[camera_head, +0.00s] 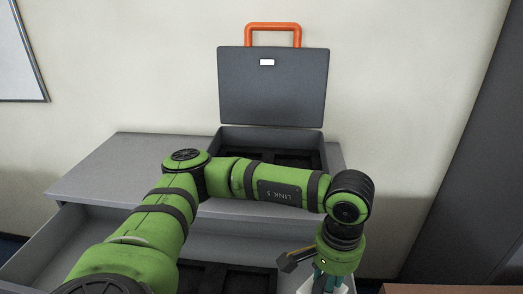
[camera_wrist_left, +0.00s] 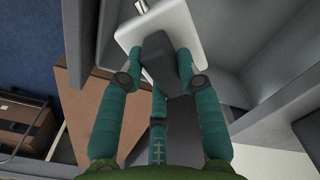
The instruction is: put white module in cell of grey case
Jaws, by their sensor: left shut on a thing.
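The grey case (camera_head: 273,90) stands open on top of the grey cabinet, its lid upright with an orange handle. Its dark inner cells (camera_head: 290,158) are partly hidden behind my left arm. My left gripper (camera_head: 325,283) is at the bottom right of the head view, in front of the cabinet and well away from the case. In the left wrist view its teal fingers (camera_wrist_left: 155,65) are shut on the dark grip of the white module (camera_wrist_left: 202,22). The module also shows at the bottom edge of the head view (camera_head: 342,289), mostly hidden by the gripper.
The grey cabinet (camera_head: 95,170) has an open drawer (camera_head: 50,245) with a dark insert (camera_head: 240,281) inside. A brown surface (camera_head: 440,289) lies at the bottom right. A dark tall panel (camera_head: 455,190) stands at the right. The cabinet top is clear left of the case.

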